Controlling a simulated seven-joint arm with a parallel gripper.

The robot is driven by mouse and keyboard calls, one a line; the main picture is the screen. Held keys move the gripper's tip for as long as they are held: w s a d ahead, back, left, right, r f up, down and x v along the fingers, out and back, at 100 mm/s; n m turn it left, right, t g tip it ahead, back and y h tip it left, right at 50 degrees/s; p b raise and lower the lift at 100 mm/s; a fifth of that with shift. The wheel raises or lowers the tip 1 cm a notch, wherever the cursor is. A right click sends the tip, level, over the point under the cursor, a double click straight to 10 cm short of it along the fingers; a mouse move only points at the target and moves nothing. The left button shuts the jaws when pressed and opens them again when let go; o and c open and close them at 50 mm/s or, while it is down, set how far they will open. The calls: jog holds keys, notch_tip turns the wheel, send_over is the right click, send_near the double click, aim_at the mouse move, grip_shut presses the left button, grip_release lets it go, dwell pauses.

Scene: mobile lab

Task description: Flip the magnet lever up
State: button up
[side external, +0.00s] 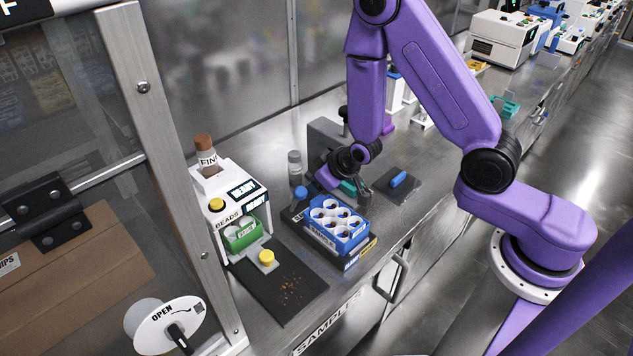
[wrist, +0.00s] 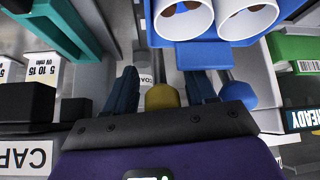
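The blue tube rack (side external: 360,238) with several white tubes stands on a dark base labelled at its front edge. A lever with a blue ball knob (side external: 301,192) rises behind the rack's left corner; the knob also shows in the wrist view (wrist: 238,94). A yellow lever knob (wrist: 160,97) is beside it. Which one is the magnet lever cannot be told. My gripper (wrist: 163,88) is open, its dark blue fingers on either side of the yellow knob, with small gaps and no visible contact.
The white beads unit (side external: 238,205) with a green rack (side external: 242,235) stands left of the blue rack. A dark mat (side external: 285,288) with brown specks lies in front. A dark plate (side external: 403,185) with a blue handle is at right. A clear bottle (side external: 295,165) stands behind.

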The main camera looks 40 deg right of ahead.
jog(key=shift+w+r, duration=0.1)
jog(key=shift+w, duration=0.1)
dwell(0.3)
jog(key=shift+w+r+g, duration=0.1)
jog(key=shift+w+g, duration=0.5)
jog(key=shift+g, duration=0.6)
jog(key=shift+w+f+g, duration=0.1)
jog(key=shift+w+g, duration=0.55)
jog(key=shift+g, duration=0.55)
jog(key=shift+w+f+g, duration=0.1)
jog(key=shift+w+g, duration=0.55)
jog(key=shift+g, duration=0.55)
jog(key=shift+w+r, duration=0.1)
jog(key=shift+r, duration=0.05)
notch_tip(320, 180, up, 17)
jog(key=s+r+n, duration=0.1)
jog(key=s+n, duration=0.7)
jog(key=s, duration=2)
jog(key=shift+s+a+r+h, duration=0.25)
jog(key=shift+a+h, duration=0.05)
jog(key=shift+a, duration=0.15)
